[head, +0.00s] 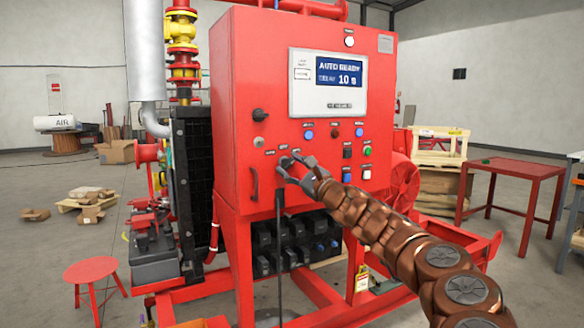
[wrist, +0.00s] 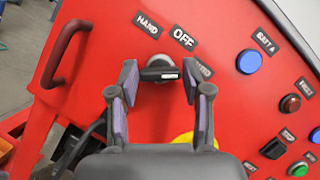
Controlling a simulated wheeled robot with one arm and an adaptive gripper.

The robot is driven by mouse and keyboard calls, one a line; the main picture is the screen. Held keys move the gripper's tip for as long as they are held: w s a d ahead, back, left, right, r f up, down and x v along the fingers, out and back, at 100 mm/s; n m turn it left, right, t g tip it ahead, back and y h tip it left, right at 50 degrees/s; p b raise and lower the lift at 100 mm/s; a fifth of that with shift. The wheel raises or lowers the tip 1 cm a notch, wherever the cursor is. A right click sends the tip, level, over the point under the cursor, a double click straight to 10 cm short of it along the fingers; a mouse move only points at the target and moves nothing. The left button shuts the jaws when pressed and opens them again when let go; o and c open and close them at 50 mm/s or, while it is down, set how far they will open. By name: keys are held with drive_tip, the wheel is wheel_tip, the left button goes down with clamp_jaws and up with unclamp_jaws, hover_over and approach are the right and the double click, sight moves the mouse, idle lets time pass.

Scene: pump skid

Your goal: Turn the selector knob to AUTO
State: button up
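The selector knob (wrist: 159,72) is a black bar handle on a round silver base on the red panel, in the wrist view. Its bar lies crosswise in that view, with a pale mark near its right end. The labels HAND (wrist: 148,24) and OFF (wrist: 184,38) sit above it; a third label (wrist: 203,69) is partly hidden behind the right finger. My gripper (wrist: 160,80) is open, with one finger on each side of the knob; whether they touch it I cannot tell. In the head view my gripper (head: 291,164) is at the panel and hides the knob.
The red cabinet (head: 240,90) has a display (head: 339,75) reading AUTO READY and 10 s. A blue button (wrist: 249,62) and a red lamp (wrist: 291,103) lie right of the knob. A red handle (wrist: 66,54) stands out at left. A red table (head: 510,172) stands at right.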

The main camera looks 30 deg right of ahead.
drive_tip(key=shift+o, duration=1.2)
drive_tip(key=shift+s, duration=0.1)
drive_tip(key=v, duration=1.1)
drive_tip(key=shift+s+f, duration=0.2)
drive_tip(key=shift+s, duration=0.15)
